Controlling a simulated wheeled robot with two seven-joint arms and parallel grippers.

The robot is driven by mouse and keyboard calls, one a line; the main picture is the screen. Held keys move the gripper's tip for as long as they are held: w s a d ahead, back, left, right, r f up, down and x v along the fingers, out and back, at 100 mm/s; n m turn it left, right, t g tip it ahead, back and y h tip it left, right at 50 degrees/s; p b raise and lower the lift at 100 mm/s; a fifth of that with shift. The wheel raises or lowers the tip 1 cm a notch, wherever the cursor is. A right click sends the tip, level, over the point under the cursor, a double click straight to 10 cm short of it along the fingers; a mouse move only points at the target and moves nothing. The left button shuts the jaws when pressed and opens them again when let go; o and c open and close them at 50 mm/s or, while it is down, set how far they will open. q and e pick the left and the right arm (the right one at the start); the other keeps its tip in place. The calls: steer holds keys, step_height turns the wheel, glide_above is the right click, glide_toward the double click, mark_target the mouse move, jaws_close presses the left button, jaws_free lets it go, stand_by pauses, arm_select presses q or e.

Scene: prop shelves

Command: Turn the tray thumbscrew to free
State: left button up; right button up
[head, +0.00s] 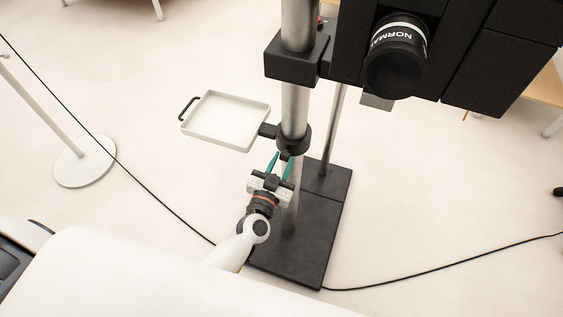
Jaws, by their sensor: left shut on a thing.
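The white tray (225,120) with a small black handle is held out to the left of a vertical metal post by a black collar (293,139). The thumbscrew (285,156) shows as a small dark piece at the front of the collar, mostly hidden between my fingertips. My left gripper (284,159), with green fingers, comes up from below and is shut on the thumbscrew. I cannot make out which way the thumbscrew is turned. My right gripper is not in view.
A black clamp block (297,62) sits higher on the post, beside a large black unit with a round knob (396,58) marked "NORMA". The post stands on a black base plate (293,246). A white round stand foot (85,161) is at left. Cables cross the pale floor.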

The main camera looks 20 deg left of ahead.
arm_select(q)
steer(key=n, duration=0.3)
steer(key=shift+p, duration=0.3)
steer(key=n, duration=0.5)
steer(key=shift+n, duration=0.4)
steer(key=n, duration=0.3)
steer(key=shift+a+n, duration=0.1)
steer(key=shift+n, duration=0.2)
steer(key=n+b, duration=0.1)
steer(key=n, duration=0.5)
steer(key=shift+f+b, duration=0.1)
steer(key=shift+b, duration=0.25)
steer(key=n+b, duration=0.2)
steer(key=n, duration=0.5)
